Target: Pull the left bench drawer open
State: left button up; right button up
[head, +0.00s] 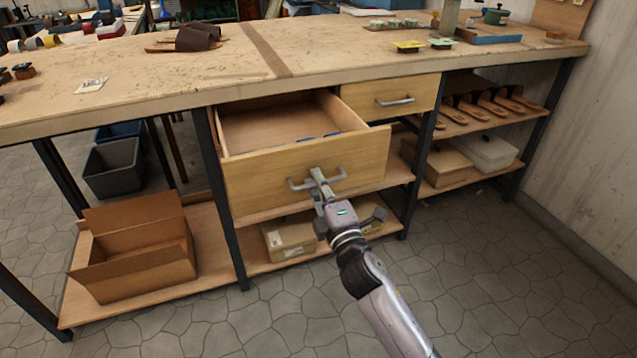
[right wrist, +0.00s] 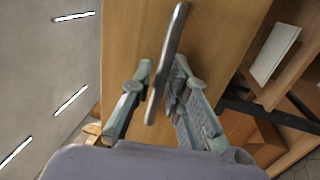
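The left bench drawer (head: 262,178) stands well out from the bench, its open top showing a bare wooden inside and some small blue items near the front. Its metal bar handle (head: 338,175) is on the front panel. My right gripper (head: 319,180) is at this handle, coming from below right. In the right wrist view its two fingers (right wrist: 163,72) close in on either side of the handle bar (right wrist: 169,50), which runs between them. My left gripper is not in view.
The right drawer (head: 375,97) is shut. The wooden bench top (head: 200,75) holds sandal parts and small tools. An open cardboard box (head: 140,262) sits on the lower left shelf (head: 215,272). Stone floor (head: 480,270) in front is clear. A wall (head: 606,150) stands at right.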

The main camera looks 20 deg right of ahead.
jog(key=shift+o, duration=1.3)
jog(key=shift+s, duration=0.15)
jog(key=s+f, duration=0.2)
jog(key=s, duration=0.9)
jog(key=shift+s+d, duration=0.2)
jog(key=shift+s, duration=0.05)
jog(key=shift+f, duration=0.15)
